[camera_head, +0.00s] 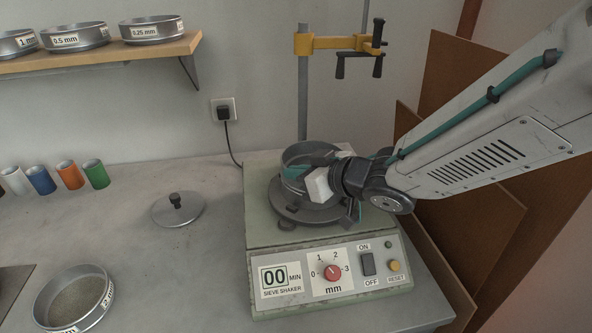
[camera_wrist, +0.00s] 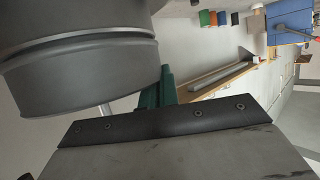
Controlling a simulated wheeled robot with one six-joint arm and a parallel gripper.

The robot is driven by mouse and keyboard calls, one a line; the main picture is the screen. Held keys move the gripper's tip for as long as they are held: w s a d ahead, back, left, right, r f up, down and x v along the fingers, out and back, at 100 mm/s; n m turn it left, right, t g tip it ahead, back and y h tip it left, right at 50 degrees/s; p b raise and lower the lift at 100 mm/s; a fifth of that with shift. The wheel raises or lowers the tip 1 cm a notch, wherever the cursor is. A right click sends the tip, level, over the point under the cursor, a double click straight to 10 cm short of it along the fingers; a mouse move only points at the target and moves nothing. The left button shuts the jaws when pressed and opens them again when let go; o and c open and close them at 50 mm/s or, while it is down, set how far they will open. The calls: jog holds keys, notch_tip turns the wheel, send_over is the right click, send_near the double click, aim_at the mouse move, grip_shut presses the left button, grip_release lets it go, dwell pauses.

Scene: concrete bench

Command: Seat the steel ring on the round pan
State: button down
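A steel ring (camera_head: 303,153) shows above the round grey plate of the sieve shaker in the head view. A large grey cylindrical wall with a raised band (camera_wrist: 85,75), seemingly the same ring, fills the upper left of the wrist view. My gripper (camera_head: 300,174) is at the ring's near side, with a teal finger overlapping its wall. Teal finger parts (camera_wrist: 158,92) also show close beside the wall in the wrist view. The grip itself is hidden. The round grey plate or pan (camera_head: 284,208) lies beneath; I cannot tell whether the ring touches it.
The shaker (camera_head: 262,238) has a control panel in front and a post with a yellow clamp (camera_head: 325,43) behind. A lid (camera_head: 178,209) and a sieve holding grains (camera_head: 48,315) lie on the left bench, by several coloured cylinders. Labelled sieves stand on a wall shelf (camera_head: 100,52).

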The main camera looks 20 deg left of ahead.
jog(key=shift+f, duration=0.15)
jog(key=c, duration=1.6)
grip_release()
jog(key=v, duration=0.7)
jog(key=shift+s+d, duration=0.15)
jog(key=shift+d, duration=0.15)
